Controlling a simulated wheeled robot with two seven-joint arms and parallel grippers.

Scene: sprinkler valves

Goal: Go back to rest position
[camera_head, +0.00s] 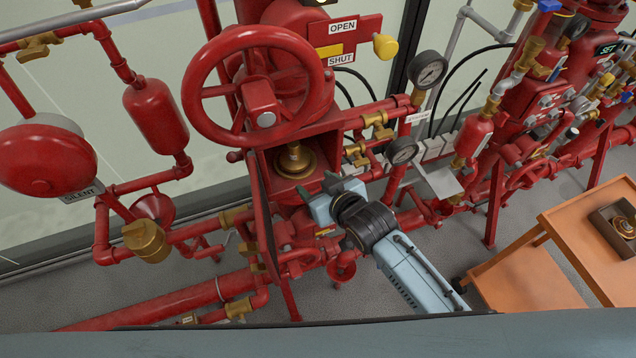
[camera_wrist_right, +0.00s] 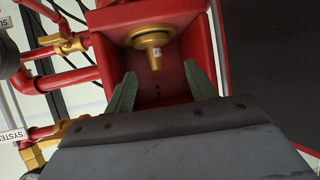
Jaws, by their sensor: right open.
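My right gripper (camera_head: 317,186) reaches in from the lower right in the head view, at the front of an open red box (camera_head: 283,190) below the big red handwheel (camera_head: 262,88). A brass fitting (camera_head: 296,160) hangs inside the top of the box, just beyond the gripper. In the right wrist view the two green fingers (camera_wrist_right: 160,76) stand apart with nothing between them. The brass fitting (camera_wrist_right: 152,45) points down past the fingertips there, apart from them. My left gripper is not in view.
Red pipes, gauges (camera_head: 428,70) and brass valves (camera_head: 147,240) crowd around the arm. A red bell (camera_head: 45,160) is at the left. An orange cart (camera_head: 570,225) at the right carries a dark tray (camera_head: 600,222) with a brass piece. Grey floor (camera_head: 400,285) shows between.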

